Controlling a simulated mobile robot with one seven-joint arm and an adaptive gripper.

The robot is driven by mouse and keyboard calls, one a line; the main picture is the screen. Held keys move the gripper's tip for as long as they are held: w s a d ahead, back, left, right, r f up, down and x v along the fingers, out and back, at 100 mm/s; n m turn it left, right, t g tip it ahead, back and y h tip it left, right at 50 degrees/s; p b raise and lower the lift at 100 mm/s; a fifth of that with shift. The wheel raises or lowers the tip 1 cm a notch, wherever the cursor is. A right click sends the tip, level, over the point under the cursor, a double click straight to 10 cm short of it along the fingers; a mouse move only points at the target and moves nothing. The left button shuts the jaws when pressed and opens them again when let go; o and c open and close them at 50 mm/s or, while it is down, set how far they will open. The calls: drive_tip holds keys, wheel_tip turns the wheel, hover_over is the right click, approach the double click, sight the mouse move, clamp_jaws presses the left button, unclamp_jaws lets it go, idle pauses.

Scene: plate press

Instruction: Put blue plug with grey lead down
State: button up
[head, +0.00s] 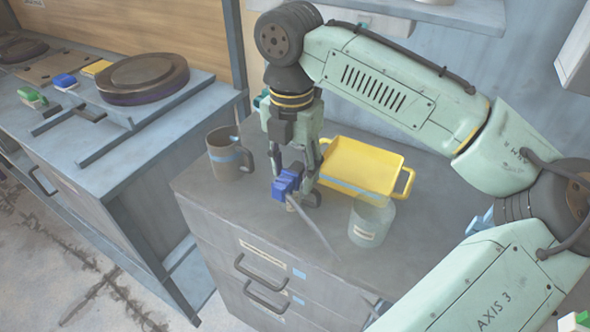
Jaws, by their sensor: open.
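The blue plug (287,183) is at the top of the grey drawer cabinet (215,205), near its front edge. Its grey lead (315,222) runs from it down to the right, toward the front of the cabinet top. My gripper (297,190) points down at the plug, with its fingers open on either side of it. I cannot tell whether the plug rests fully on the surface or whether a finger touches it.
A brown mug (229,158) stands to the left of my gripper. A yellow tray (365,163) lies behind to the right, and a clear labelled jar (371,222) stands in front of the tray. A bench with a round dark plate (143,76) is at the left.

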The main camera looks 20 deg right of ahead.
drive_tip(key=shift+f, duration=0.15)
drive_tip(key=shift+c, duration=0.2)
clamp_jaws()
idle(0.3)
